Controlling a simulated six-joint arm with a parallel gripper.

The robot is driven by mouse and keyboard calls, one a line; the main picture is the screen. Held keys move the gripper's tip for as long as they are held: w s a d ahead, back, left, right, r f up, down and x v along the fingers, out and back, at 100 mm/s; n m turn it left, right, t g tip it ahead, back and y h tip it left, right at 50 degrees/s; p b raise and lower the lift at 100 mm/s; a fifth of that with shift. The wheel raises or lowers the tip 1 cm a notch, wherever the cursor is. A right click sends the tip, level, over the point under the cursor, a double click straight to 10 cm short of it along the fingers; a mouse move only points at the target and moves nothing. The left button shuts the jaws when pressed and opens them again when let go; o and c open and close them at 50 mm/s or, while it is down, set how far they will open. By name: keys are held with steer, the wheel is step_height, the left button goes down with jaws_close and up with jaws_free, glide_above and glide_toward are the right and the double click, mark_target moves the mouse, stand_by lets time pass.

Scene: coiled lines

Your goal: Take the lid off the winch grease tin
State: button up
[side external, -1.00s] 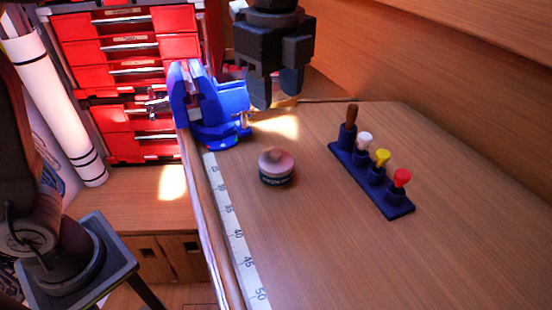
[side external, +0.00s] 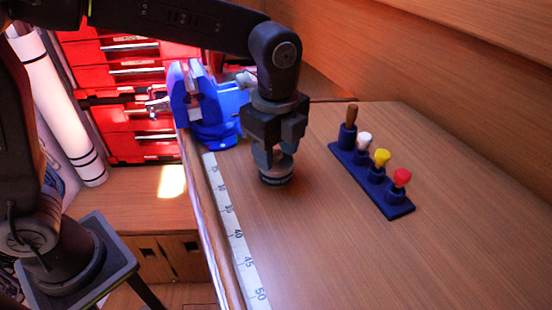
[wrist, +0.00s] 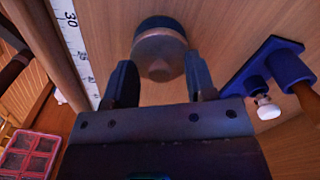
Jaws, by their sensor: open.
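The winch grease tin (side external: 275,180) stands upright on the bench, a small round dark tin with its lid on. In the wrist view the pale lid (wrist: 158,52) with its round knob faces the camera. My gripper (side external: 275,162) is right above the tin, pointing down, its fingers open on either side of the lid. In the wrist view the fingers (wrist: 160,82) are apart, with a gap between them and the lid. In the side view my gripper hides most of the lid.
A blue rack (side external: 370,178) with several coloured-handled tools stands to the right. A blue vise (side external: 208,110) is behind at the left. A measuring strip (side external: 238,235) runs along the bench's left edge. The front right of the bench is clear.

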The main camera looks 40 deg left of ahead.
steer(key=shift+c, duration=0.3)
jaws_close()
steer(key=shift+r, duration=0.1)
